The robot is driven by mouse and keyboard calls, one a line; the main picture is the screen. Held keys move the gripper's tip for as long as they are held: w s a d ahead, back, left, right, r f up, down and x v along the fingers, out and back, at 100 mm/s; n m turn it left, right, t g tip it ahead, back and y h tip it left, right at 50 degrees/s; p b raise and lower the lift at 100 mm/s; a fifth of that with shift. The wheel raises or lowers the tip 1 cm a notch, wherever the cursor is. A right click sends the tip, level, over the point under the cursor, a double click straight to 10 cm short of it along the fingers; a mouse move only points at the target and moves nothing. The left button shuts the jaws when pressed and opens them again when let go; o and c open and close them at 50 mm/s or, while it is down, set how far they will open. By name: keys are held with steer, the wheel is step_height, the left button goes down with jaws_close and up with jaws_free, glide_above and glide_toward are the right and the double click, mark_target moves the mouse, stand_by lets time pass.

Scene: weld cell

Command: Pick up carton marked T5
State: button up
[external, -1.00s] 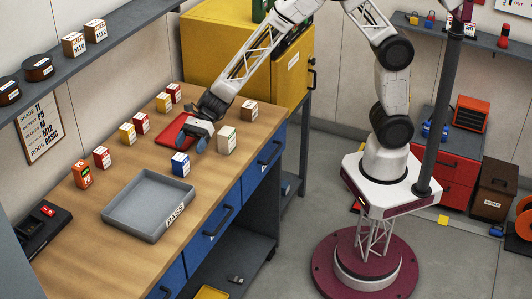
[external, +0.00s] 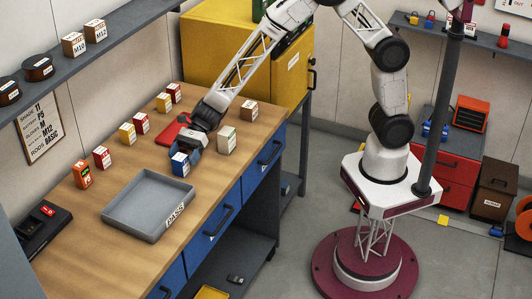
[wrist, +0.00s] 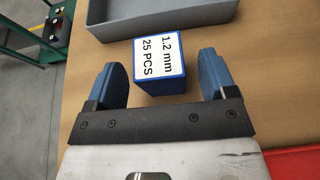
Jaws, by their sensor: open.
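A blue carton with a white top (external: 180,165) stands on the workbench between the grey tray and the red mat. In the wrist view its label reads "1.2 mm 25 PCS" on the blue carton (wrist: 160,85). I cannot read a T5 mark on any carton. My gripper (external: 187,156) is open, directly behind and over the blue carton. In the wrist view the gripper (wrist: 163,58) has one blue finger on each side of the carton, with a gap at both sides. The fingers partly hide the carton in the external view.
Several red and yellow cartons (external: 127,133) line the wall side. A grey tray marked PASS (external: 120,213) is in front. A red mat (external: 170,131) lies behind.

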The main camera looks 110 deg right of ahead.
mark_target(180, 157)
steer(key=shift+x, duration=1.15)
steer(key=c, duration=1)
steer(key=shift+c, duration=0.2)
steer(key=shift+r, duration=0.1)
steer(key=shift+r, duration=4.95)
